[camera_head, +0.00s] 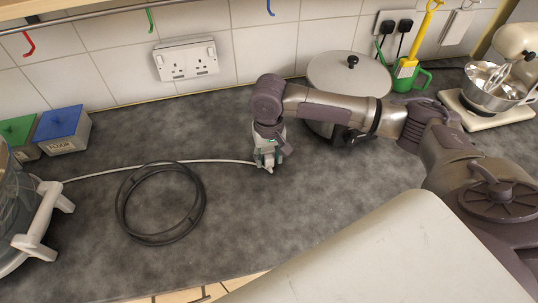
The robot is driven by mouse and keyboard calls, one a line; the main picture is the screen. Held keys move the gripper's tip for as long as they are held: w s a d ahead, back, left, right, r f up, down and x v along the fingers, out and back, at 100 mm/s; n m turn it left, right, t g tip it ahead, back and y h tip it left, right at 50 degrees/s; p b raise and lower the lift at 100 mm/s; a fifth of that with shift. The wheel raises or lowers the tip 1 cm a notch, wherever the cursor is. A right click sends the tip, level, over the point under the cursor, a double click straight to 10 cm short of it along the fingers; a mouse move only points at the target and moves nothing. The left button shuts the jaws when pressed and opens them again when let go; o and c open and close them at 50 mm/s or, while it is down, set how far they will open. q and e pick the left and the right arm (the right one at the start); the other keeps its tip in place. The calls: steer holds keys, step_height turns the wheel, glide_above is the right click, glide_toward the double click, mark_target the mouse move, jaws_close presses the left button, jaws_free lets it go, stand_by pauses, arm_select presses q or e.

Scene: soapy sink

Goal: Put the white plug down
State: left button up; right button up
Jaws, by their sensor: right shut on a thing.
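My right gripper (268,160) points down over the middle of the dark grey counter (255,225). It is shut on the white plug (267,169), which is small and mostly hidden by the fingers. A white cable (205,161) runs from the plug to the left along the counter, toward the appliance at the left edge. I cannot tell whether the plug touches the counter. My left gripper is not in view.
A black ring (122,208) lies left of the gripper. A double wall socket (186,60) is on the tiles behind. Blue (62,130) and green-lidded (20,137) canisters stand left. A lidded pot (348,75) stands behind my arm, a mixer (500,75) far right. The front middle counter is clear.

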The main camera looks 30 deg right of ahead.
mark_target(269, 157)
steer(key=shift+f, duration=0.1)
steer(key=o, duration=1.1)
step_height(269, 157, up, 12)
steer(key=shift+r+b, duration=0.1)
steer(key=shift+b, duration=0.75)
